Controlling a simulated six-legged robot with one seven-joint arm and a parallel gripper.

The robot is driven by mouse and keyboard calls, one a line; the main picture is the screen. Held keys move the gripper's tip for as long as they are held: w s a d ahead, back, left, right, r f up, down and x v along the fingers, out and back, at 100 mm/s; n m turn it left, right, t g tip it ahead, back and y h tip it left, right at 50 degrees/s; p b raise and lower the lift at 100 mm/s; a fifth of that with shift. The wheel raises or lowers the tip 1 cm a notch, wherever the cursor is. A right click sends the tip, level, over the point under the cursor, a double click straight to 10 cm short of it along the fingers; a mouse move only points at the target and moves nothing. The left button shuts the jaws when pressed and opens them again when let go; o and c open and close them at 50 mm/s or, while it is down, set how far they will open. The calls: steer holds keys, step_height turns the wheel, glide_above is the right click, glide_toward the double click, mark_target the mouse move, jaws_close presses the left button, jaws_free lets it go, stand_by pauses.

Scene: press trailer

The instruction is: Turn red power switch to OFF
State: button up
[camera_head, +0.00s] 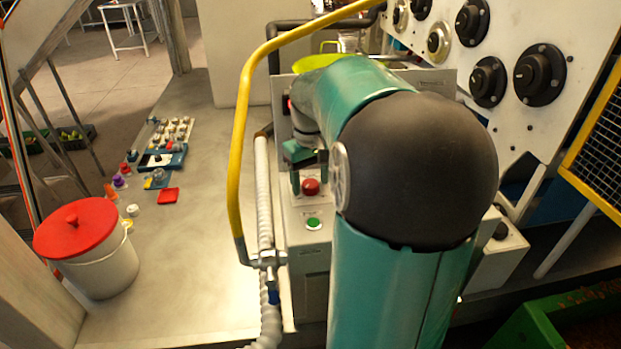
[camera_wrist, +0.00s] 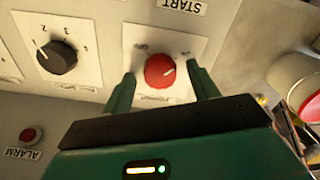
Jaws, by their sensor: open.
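The red power switch (camera_wrist: 159,71) is a round red knob on a white plate in the wrist view, with a pale mark pointing to the upper right. My gripper (camera_wrist: 163,80) is open, with one green finger on each side of the knob. I cannot tell whether the fingers touch it. In the head view my gripper (camera_head: 308,178) is partly hidden behind my arm.
A black numbered knob (camera_wrist: 57,57) and a red ALARM button (camera_wrist: 28,135) are nearby on the panel. A green button (camera_head: 313,223) sits below the switch. A yellow pipe (camera_head: 240,140) and a pale hose (camera_head: 264,190) run left of the panel.

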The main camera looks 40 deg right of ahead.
steer(key=shift+c, duration=0.2)
steer(key=c, duration=0.9)
steer(key=shift+c, duration=0.2)
steer(key=shift+n, duration=0.4)
steer(key=n, duration=0.3)
steer(key=shift+n, duration=0.4)
steer(key=n, duration=0.4)
steer(key=shift+n, duration=0.3)
steer(key=n, duration=0.8)
steer(key=shift+n, duration=0.3)
